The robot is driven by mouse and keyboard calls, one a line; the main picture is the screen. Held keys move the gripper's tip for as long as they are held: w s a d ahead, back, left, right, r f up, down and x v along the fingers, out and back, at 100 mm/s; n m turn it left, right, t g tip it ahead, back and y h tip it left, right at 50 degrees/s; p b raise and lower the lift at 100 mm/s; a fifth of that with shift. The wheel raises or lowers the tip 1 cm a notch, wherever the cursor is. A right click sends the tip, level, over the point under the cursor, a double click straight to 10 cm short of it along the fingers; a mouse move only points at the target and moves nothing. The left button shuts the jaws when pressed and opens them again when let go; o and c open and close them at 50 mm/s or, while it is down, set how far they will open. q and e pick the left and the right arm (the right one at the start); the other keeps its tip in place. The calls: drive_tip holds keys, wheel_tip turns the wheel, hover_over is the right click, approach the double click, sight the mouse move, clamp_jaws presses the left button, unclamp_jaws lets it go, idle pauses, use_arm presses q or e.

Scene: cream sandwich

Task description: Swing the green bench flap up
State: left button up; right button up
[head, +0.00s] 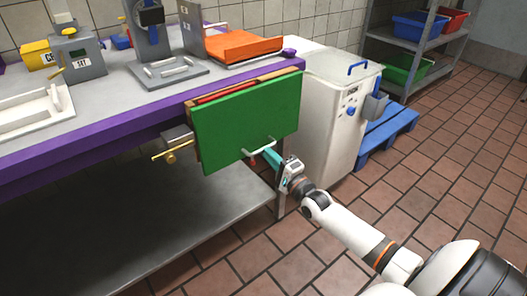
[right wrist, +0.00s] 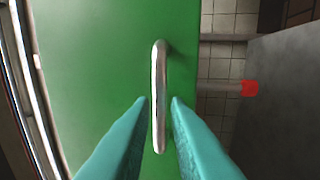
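The green bench flap (head: 250,120) hangs tilted down at the front edge of the bench in the head view. Its white-silver handle (head: 262,150) is near its lower edge. In the right wrist view the green flap (right wrist: 100,80) fills the left and middle, with the bar handle (right wrist: 158,95) upright in the picture. My right gripper (head: 268,152) is at the handle. In the right wrist view its teal fingers (right wrist: 160,102) are apart, one on each side of the handle's lower part, with small gaps. My left gripper is not in view.
A brass-coloured rod with a knob (head: 170,157) sticks out left of the flap. The purple-edged bench (head: 90,145) holds several fixtures. The tiled floor at right is free.

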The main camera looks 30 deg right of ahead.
sight(263, 148)
drive_tip(key=shift+w+a+r, duration=0.1)
drive_tip(key=shift+w+r, duration=0.1)
drive_tip(key=shift+w, duration=0.75)
drive_tip(key=shift+w+a+r, duration=0.1)
drive_tip(key=shift+w+r, duration=0.05)
drive_tip(key=shift+w, duration=0.75)
clamp_jaws()
